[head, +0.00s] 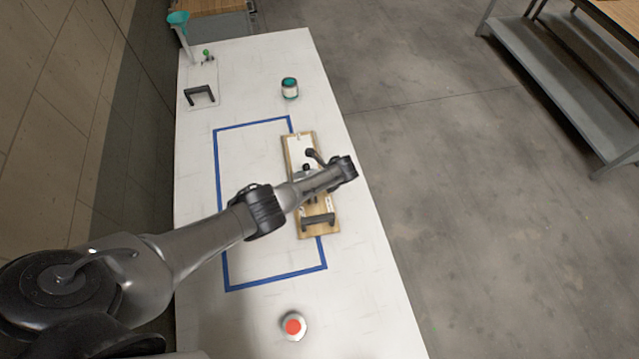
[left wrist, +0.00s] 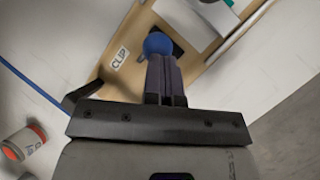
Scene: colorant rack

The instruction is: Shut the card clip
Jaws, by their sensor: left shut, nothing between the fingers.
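The wooden board (head: 332,214) lies on the white table, partly over the right side of a blue taped outline. In the left wrist view the board (left wrist: 207,68) carries a CLIP label (left wrist: 120,59), a blue ball knob (left wrist: 157,43) and a white card or sheet (left wrist: 188,14). My left gripper (left wrist: 163,60) is shut and empty, with its fingertips right at the knob. I cannot tell whether they touch it. My left arm covers the middle of the board in the head view, and the fingers hide what lies below the knob.
A red-topped white button or pot (head: 292,325) stands near the front. A teal-lidded jar (head: 290,88) stands behind the board. A dark handle (head: 200,95) is at the back left. The taped outline (head: 217,170) encloses mostly bare table. The table's right edge is close to the board.

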